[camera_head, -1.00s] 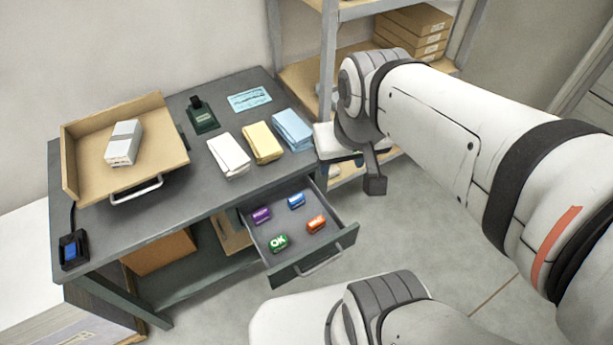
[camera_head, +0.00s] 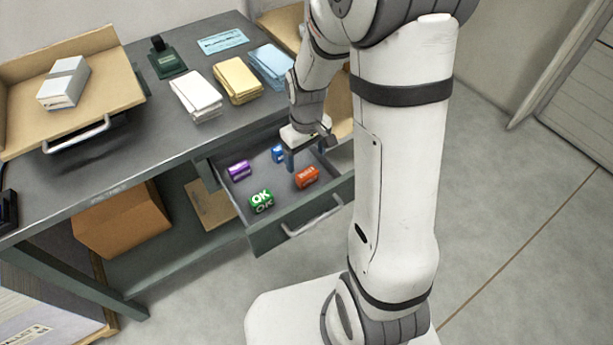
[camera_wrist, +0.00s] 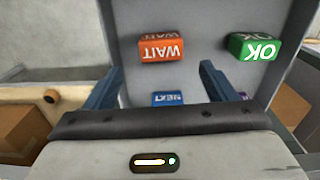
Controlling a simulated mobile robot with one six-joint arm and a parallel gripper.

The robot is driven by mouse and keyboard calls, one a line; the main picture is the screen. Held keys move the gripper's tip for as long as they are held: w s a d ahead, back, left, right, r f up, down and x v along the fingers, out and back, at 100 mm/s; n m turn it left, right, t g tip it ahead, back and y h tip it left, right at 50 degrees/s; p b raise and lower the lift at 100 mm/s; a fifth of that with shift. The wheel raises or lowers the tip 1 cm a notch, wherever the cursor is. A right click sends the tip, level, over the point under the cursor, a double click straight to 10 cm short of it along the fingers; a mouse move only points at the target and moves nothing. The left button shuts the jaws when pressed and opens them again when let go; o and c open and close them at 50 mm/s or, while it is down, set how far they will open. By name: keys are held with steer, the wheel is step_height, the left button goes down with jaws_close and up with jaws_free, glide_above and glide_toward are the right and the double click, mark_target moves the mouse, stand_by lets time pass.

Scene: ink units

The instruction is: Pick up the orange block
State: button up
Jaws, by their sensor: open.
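The orange block (camera_head: 306,177), marked WAIT, lies in the open drawer (camera_head: 262,238), near its front right. In the wrist view the orange block (camera_wrist: 166,49) shows ahead of my fingertips, roughly between their lines. My gripper (camera_head: 306,158) is open above the drawer, just behind the orange block in the head view. Its two blue fingers also show in the wrist view (camera_wrist: 162,75), apart and with nothing held between them. I cannot tell the exact height of the fingertips over the drawer floor.
In the drawer are a green OK block (camera_head: 261,201), a purple block (camera_head: 239,170) and a blue NEXT block (camera_head: 278,154), partly hidden by my gripper. The drawer walls stand close around them. Paper stacks (camera_head: 238,80) and a tilted tray (camera_head: 110,85) are on the desk.

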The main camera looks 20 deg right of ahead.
mark_target(306, 170)
step_height(306, 170, down, 7)
steer(key=shift+a+r+b, duration=0.1)
steer(key=shift+b, duration=0.45)
steer(key=shift+c, duration=0.5)
steer(key=c, duration=1)
steer(key=shift+o, duration=0.2)
